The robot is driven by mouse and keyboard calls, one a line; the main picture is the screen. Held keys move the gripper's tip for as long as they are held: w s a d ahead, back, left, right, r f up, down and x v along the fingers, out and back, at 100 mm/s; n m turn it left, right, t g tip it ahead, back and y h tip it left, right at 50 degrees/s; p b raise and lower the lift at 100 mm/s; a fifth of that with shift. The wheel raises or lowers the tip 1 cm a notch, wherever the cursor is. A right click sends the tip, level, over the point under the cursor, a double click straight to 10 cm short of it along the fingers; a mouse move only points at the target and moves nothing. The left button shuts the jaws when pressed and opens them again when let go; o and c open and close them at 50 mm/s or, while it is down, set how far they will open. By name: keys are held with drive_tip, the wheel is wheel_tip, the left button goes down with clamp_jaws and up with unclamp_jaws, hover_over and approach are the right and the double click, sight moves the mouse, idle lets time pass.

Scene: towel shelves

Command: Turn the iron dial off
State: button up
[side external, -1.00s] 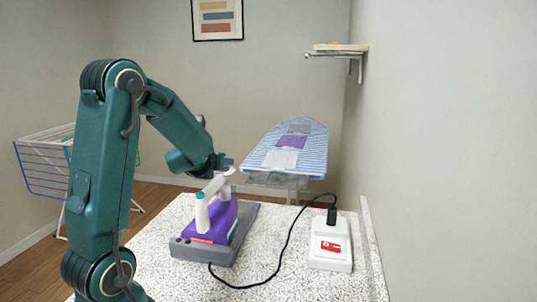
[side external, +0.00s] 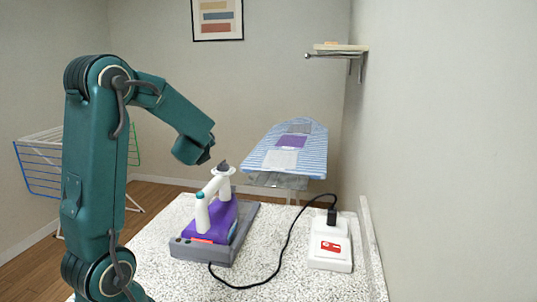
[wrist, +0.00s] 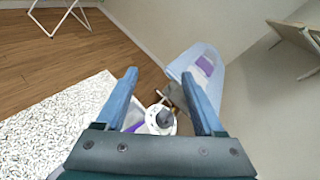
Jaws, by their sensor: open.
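The purple iron (side external: 212,219) with a white handle rests on a grey base (side external: 188,251) on the speckled counter. Its dial (side external: 223,167) is a dark knob on a white disc at the far end of the handle. In the wrist view the dial (wrist: 165,119) shows between the two blue fingers, below their tips in the picture. My gripper (wrist: 159,77) is open, with nothing held. In the side view the end of my arm is above and left of the dial, apart from it; the fingers are mostly hidden there. I cannot read the dial's setting.
A black cord (side external: 284,247) runs from the iron's base to a plug (side external: 332,215) in a white power box (side external: 330,260) with a red switch. An ironing board (side external: 313,157) stands behind the counter. A drying rack (side external: 38,170) stands at left.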

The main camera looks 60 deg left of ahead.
drive_tip(key=s+a+r+n+g, duration=0.1)
drive_tip(key=s+a+n+g, duration=0.2)
drive_tip(key=n, duration=0.5)
drive_tip(key=n+h, duration=1)
drive_tip(key=n, duration=0.9)
hover_over(223, 161)
drive_tip(key=s+d, duration=0.2)
drive_tip(key=shift+w+f, duration=0.2)
drive_tip(key=shift+f, duration=0.45)
drive_tip(key=x, duration=0.4)
drive_tip(key=shift+w+a+f, duration=0.1)
drive_tip(key=shift+w+f, duration=0.05)
drive_tip(key=shift+f, duration=0.2)
